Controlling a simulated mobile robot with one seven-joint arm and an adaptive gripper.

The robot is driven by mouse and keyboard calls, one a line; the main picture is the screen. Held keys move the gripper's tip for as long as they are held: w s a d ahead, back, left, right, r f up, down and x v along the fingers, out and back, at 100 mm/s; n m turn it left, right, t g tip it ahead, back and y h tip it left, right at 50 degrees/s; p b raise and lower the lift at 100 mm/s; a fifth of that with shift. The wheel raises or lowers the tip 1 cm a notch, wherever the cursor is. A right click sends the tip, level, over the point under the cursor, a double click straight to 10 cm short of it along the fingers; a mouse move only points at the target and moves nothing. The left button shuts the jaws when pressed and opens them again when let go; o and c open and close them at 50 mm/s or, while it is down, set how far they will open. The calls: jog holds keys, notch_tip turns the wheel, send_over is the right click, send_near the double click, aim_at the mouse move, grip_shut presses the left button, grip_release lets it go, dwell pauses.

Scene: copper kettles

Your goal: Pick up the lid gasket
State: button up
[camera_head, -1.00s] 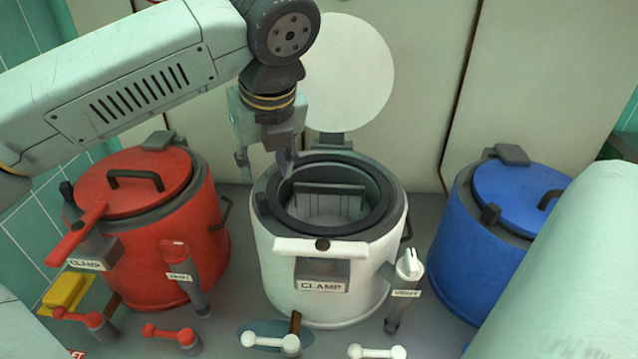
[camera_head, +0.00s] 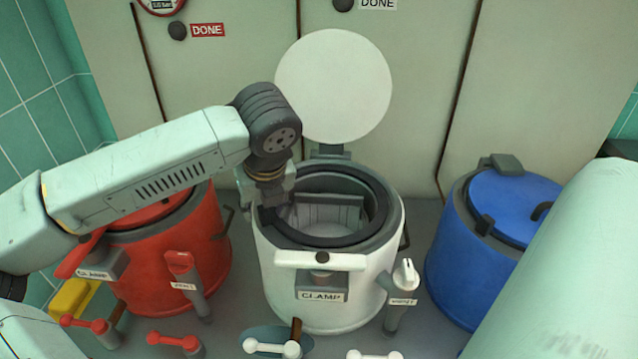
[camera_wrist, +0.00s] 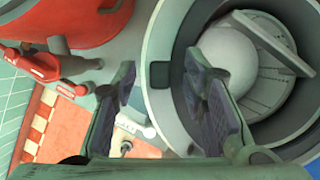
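The lid gasket is a dark ring (camera_head: 378,208) lying around the open mouth of the white kettle (camera_head: 275,270). In the wrist view the gasket (camera_wrist: 183,45) curves around the opening. My gripper (camera_head: 272,215) is low at the left side of the kettle's rim. In the wrist view my gripper (camera_wrist: 160,76) is open, with its two fingers on either side of a small dark tab at the rim's edge. I cannot tell whether the fingers touch the gasket. In the head view the fingertips are mostly hidden by the wrist.
The white lid (camera_head: 335,85) stands open behind. A red kettle (camera_head: 180,260) is close on the left, a blue kettle (camera_head: 465,250) on the right, both lidded. The white clamp bar (camera_head: 320,260) crosses the kettle's front, with a vent handle (camera_head: 405,275) beside it.

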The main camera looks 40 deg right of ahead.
grip_shut()
dwell(0.4)
